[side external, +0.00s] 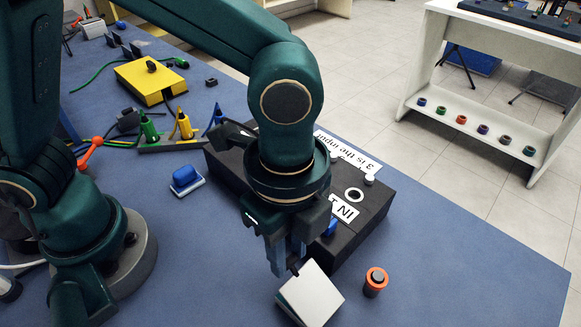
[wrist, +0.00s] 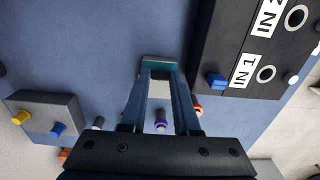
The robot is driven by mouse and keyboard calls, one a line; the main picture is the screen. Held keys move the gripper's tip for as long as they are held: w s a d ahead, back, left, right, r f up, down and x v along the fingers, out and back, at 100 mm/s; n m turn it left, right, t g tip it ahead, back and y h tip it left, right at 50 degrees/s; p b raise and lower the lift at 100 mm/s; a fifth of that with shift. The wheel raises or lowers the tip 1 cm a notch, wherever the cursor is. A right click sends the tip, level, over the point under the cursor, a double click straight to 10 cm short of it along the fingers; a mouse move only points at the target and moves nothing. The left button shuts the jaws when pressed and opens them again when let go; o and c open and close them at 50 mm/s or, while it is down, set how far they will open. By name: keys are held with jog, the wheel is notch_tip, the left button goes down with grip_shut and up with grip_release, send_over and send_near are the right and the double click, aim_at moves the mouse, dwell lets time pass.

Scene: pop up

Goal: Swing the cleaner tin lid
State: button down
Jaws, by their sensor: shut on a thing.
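The cleaner tin seems to be the small pale box (side external: 312,296) near the front edge of the table. A white panel faces up, tilted, with a grey-green side below it; I cannot clearly tell lid from body. My gripper (side external: 288,262) points down at the tin's far upper corner, with its fingers shut on the lid's edge. In the wrist view my fingers (wrist: 160,80) run to a grey-teal piece of the tin (wrist: 160,60) at their tips. The exact contact is partly hidden by the fingers.
A black box with labels (side external: 372,212) stands close behind my gripper. An orange-rimmed cylinder (side external: 375,282) stands just right of the tin. A blue-and-white block (side external: 187,181) and a yellow box (side external: 150,80) lie further left. The table's front right is clear.

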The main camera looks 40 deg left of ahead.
jog(key=shift+a+f, duration=1.05)
jog(key=shift+s+a+f, duration=0.1)
jog(key=shift+a+f, duration=0.2)
jog(key=shift+f, duration=0.35)
jog(key=shift+a+f, duration=0.3)
jog(key=shift+f, duration=0.35)
jog(key=c, duration=0.6)
grip_release()
jog(key=shift+c, duration=0.2)
jog(key=shift+d, duration=0.1)
jog(key=shift+r, duration=2.55)
